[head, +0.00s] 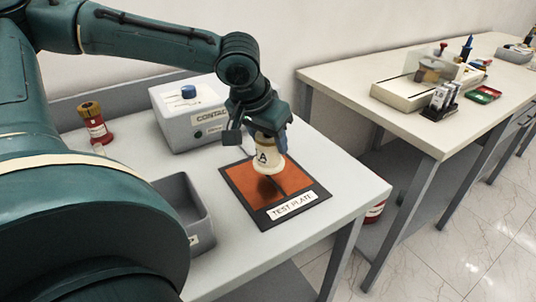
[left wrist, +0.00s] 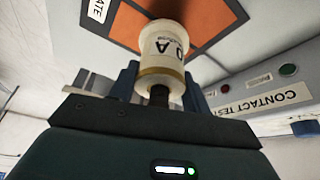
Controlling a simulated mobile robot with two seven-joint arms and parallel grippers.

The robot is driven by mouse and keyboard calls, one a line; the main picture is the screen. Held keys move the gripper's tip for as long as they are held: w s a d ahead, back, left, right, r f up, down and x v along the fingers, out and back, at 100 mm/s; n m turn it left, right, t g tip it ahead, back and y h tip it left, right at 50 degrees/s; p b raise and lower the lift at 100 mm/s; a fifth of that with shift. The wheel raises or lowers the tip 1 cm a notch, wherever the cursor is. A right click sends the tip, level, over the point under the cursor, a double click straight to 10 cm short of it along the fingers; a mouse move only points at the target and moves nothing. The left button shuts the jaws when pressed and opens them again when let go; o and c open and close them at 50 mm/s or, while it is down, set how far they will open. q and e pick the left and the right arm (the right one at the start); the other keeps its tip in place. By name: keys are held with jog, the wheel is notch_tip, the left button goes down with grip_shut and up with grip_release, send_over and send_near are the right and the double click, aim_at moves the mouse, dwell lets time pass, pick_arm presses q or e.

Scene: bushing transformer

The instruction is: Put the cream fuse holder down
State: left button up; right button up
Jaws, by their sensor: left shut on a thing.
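The cream fuse holder (head: 267,158) is a short cream cylinder with a dark letter on its side. My left gripper (head: 262,130) is shut on it and holds it upright over the test plate. The holder also shows in the left wrist view (left wrist: 162,55), between the blue fingers of the left gripper (left wrist: 155,85). The test plate (head: 305,212) has an orange square in a dark frame with a white label. I cannot tell whether the holder's lower end touches the orange surface. My right gripper is not in view.
A light grey contact tester box (head: 175,135) with a blue knob stands behind the plate. A red fuse holder (head: 97,128) stands at the back left. A grey open bin (head: 205,218) is left of the plate. A second table (head: 340,80) with trays is at the right.

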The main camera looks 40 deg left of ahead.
aim_at(268, 152)
pick_arm(q)
notch_tip(268, 152, down, 4)
jog(key=shift+r+b, duration=0.25)
jog(key=shift+b, duration=0.15)
jog(key=shift+f, duration=0.1)
jog(key=o, duration=1.1)
